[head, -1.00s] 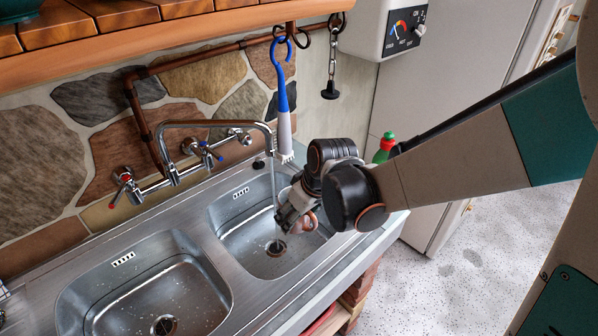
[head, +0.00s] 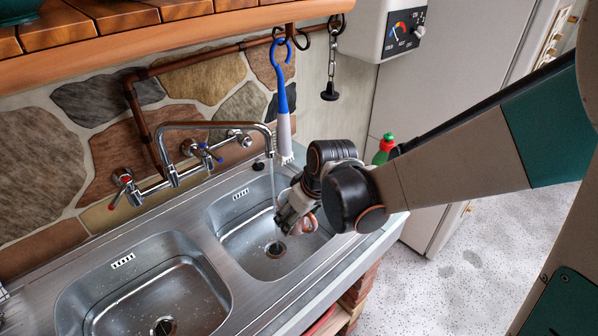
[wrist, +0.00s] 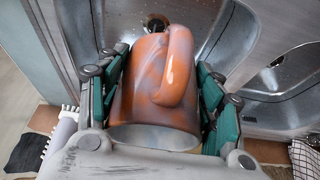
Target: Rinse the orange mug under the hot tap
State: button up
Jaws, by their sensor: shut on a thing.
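The orange mug (wrist: 148,85) has grey marbling and is held between my two green-padded fingers in the wrist view. Its handle faces the wrist camera, and a pale end faces my palm. In the head view my gripper (head: 295,215) is over the right basin, and only a little of the mug (head: 308,224) shows beside it. The tap (head: 225,124) has a red-marked handle (head: 122,178) at left and a blue-marked one (head: 203,150). A thin stream of water (head: 273,182) falls from its spout close to my gripper. I cannot tell whether it hits the mug.
The right basin (head: 235,215) and the left basin (head: 198,295) look empty. A blue and white brush (head: 284,120) hangs just behind the spout. A green bottle with a red body (head: 383,152) stands behind my arm. A wooden shelf edge (head: 200,35) overhangs the back.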

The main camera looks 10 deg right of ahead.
jog(key=shift+s+d+r+p, duration=0.3)
jog(key=shift+s+r+p, duration=0.55)
jog(key=shift+s, duration=0.2)
jog(key=shift+s+d+r+p, duration=0.25)
jog(key=shift+s+r+p, duration=0.5)
jog(key=shift+s+r, duration=0.25)
jog(key=shift+s+d+r, duration=0.1)
jog(key=shift+s+r, duration=0.1)
jog(key=shift+s, duration=0.25)
